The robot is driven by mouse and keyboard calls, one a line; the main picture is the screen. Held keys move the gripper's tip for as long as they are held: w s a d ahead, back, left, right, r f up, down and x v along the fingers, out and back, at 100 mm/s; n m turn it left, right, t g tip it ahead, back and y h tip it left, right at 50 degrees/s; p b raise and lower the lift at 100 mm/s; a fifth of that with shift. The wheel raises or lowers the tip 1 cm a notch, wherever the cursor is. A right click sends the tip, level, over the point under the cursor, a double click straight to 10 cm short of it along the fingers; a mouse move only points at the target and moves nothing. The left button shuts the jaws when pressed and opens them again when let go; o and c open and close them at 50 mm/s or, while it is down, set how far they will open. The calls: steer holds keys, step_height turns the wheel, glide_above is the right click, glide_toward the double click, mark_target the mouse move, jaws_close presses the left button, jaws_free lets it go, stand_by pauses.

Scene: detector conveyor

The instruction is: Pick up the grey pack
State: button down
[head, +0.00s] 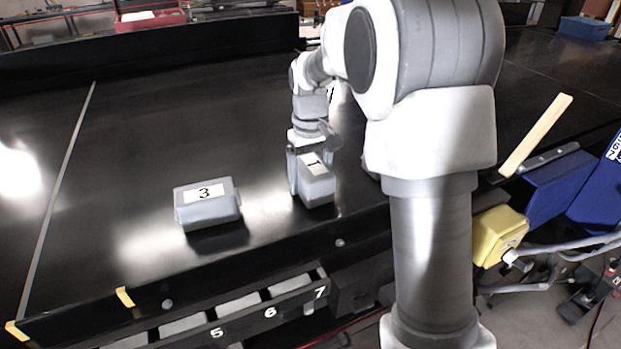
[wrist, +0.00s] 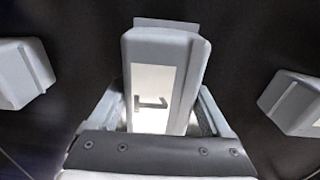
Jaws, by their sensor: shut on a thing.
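A grey pack (head: 317,190) with a white label is at my gripper (head: 308,172), over the black conveyor belt. In the wrist view the same grey pack (wrist: 165,50) stands between the two fingers, which touch its sides. My gripper (wrist: 165,108) is shut on it. The label's mark is partly hidden by my gripper. I cannot tell for sure whether the pack is clear of the belt. Another grey pack (head: 207,207) labelled 3 lies on the belt to the left, apart from my gripper.
The wrist view shows one grey pack at the left (wrist: 22,75) and one at the right (wrist: 295,103). The black belt (head: 130,140) is clear at the left. Numbered bins (head: 240,312) line its front edge. A yellow box (head: 497,236) and a wooden bar (head: 536,135) are at the right.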

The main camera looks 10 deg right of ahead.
mark_target(313, 165)
steer(key=r, duration=0.4)
steer(key=shift+d+r+b, duration=0.15)
steer(key=shift+d+b, duration=0.1)
steer(key=shift+b, duration=0.15)
steer(key=s+d+r+b, duration=0.1)
steer(key=s+d+r, duration=0.5)
steer(key=d, duration=0.3)
steer(key=shift+d+r+b, duration=0.3)
